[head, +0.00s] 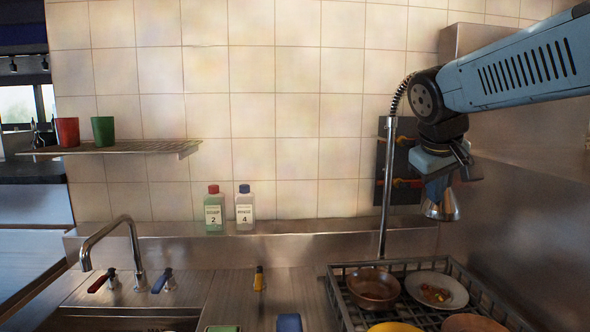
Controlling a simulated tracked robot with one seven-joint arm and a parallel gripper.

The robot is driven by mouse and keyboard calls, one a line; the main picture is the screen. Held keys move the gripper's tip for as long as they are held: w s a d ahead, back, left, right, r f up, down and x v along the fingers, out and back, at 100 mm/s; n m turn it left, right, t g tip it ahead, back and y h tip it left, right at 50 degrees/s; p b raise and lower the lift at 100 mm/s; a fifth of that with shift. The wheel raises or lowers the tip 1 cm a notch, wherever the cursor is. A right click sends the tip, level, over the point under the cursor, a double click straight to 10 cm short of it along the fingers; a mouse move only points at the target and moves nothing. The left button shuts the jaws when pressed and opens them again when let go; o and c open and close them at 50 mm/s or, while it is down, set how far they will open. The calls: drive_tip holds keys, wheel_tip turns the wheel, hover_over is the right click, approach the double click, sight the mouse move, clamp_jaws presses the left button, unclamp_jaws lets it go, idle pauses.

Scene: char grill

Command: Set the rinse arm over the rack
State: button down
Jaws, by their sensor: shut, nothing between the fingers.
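The rinse arm (387,185) is a thin upright metal pipe at the back wall, with a coiled dark hose at its top that runs behind my arm. A spray head (442,208) with a blue grip and flared metal end hangs over the back right of the rack. The dark rack (335,288) stands on the counter at the lower right. It holds a brown bowl, a white plate with food scraps, and other dishes cut off below. My gripper (458,165) is shut at the upper right, just above the spray head and overlapping it. I cannot tell whether they touch.
A wall panel (409,150) with red and yellow handles is behind the pipe. Two bottles, soap (214,212) and another (245,212), stand on the back ledge. A faucet (120,222) is at the left. A shelf (125,148) holds two cups. A steel wall bounds the right.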

drive_tip(key=shift+d, duration=0.55)
drive_tip(key=s+a+r, duration=0.6)
drive_tip(key=r, duration=0.4)
drive_tip(key=shift+a, duration=0.25)
drive_tip(key=s+d+f+m+y, duration=0.1)
drive_tip(key=s+f, duration=0.3)
drive_tip(key=f, duration=0.6)
drive_tip(key=s+d+f+m+y, duration=0.1)
drive_tip(key=s+f, duration=0.3)
drive_tip(key=f, duration=0.6)
drive_tip(key=shift+s+d+m+y, duration=0.25)
drive_tip(key=shift+d+m+y, duration=0.15)
drive_tip(key=shift+d+m, duration=0.35)
